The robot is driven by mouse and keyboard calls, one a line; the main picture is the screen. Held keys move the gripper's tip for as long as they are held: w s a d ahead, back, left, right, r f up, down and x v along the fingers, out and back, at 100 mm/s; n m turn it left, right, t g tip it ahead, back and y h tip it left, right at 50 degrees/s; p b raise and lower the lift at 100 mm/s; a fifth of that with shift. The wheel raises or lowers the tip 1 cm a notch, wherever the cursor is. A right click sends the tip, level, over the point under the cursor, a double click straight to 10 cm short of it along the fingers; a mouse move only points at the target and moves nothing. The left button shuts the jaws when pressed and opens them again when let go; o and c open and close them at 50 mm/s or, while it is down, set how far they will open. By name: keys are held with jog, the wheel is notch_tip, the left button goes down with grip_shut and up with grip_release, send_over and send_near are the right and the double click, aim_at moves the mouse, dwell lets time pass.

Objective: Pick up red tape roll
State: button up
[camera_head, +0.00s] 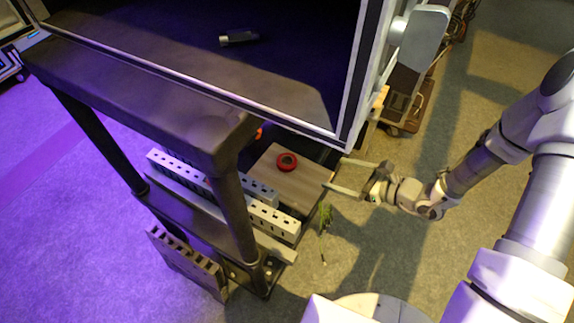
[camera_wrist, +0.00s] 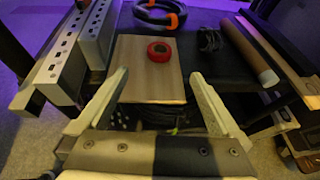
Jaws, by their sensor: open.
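The red tape roll (camera_head: 287,161) lies flat on a light wooden board or box top (camera_head: 270,185) on the cart's shelf. In the wrist view the red tape roll (camera_wrist: 159,51) sits near the far part of the wooden top (camera_wrist: 150,88), ahead of and between my fingers. My gripper (camera_head: 338,175) is open and empty, at the right front edge of the wooden top, apart from the roll. In the wrist view my gripper (camera_wrist: 153,80) shows both fingers spread wide, one at each side of the wooden top.
Grey power strips (camera_wrist: 75,45) stand left of the wooden top. Cart posts (camera_head: 235,215) stand left.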

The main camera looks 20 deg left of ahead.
jog(key=f, duration=0.1)
jog(key=b, duration=0.3)
send_near(287, 160)
jog(key=a, duration=0.1)
jog(key=f, duration=0.1)
jog(key=a, duration=0.1)
jog(key=shift+w+a+f+m, duration=0.25)
jog(key=shift+w+a+m, duration=0.05)
jog(key=shift+w+a, duration=0.1)
jog(key=b+x, duration=0.2)
jog(key=x, duration=0.2)
jog(key=shift+s+a+f, duration=0.15)
jog(key=shift+a+f, duration=0.05)
jog(key=shift+a, duration=0.05)
jog(key=shift+a+b, duration=0.3)
jog(key=shift+a, duration=0.1)
jog(key=c, duration=1.2)
jog(key=shift+c, duration=0.2)
